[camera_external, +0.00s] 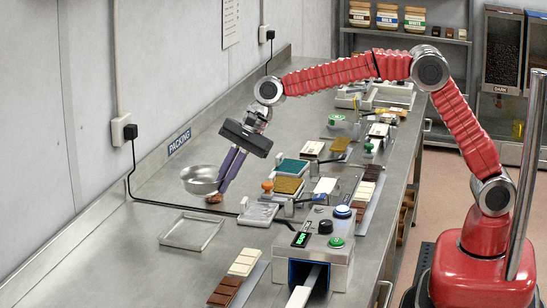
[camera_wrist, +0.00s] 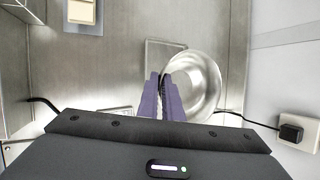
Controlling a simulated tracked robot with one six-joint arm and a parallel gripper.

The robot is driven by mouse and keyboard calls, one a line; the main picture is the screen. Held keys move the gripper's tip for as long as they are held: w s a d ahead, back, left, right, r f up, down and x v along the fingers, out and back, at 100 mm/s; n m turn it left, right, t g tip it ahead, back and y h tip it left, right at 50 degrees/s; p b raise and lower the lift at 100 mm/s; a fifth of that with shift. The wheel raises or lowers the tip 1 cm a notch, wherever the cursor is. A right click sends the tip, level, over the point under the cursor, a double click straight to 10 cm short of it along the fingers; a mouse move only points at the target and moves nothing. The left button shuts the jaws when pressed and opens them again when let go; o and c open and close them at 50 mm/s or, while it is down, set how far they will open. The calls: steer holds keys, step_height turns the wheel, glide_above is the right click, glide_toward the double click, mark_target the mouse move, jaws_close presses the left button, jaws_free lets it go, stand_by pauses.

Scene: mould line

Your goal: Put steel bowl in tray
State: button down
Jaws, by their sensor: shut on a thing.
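The steel bowl (camera_external: 198,183) is round and shiny and sits upright near the wall. It also shows in the wrist view (camera_wrist: 205,85), just right of the fingertips. My gripper (camera_external: 224,186) points down at the bowl's right side, its purple fingers shut on the rim; in the wrist view the fingers (camera_wrist: 163,92) meet at the bowl's left edge. I cannot tell whether the bowl is clear of the bench. The tray (camera_external: 190,233), shallow, rectangular and empty, lies in front of the bowl. The bowl partly covers the tray (camera_wrist: 153,52) in the wrist view.
A small brown thing (camera_external: 214,198) shows below my fingertips. A black cable (camera_external: 150,200) runs across the bench from a wall socket (camera_external: 122,130). Right of the tray stand a scale (camera_external: 258,213) and a grey machine (camera_external: 325,250). The bench left of the tray is clear.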

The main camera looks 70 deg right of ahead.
steer(key=shift+f, duration=2.4)
steer(key=shift+f, duration=1.9)
steer(key=shift+f, duration=0.35)
steer(key=c, duration=1.9)
jaws_free()
steer(key=shift+r, duration=0.45)
steer(key=v, duration=1.1)
steer(key=shift+s+d+r, duration=0.15)
steer(key=shift+s+r, duration=0.05)
steer(key=shift+r, duration=0.15)
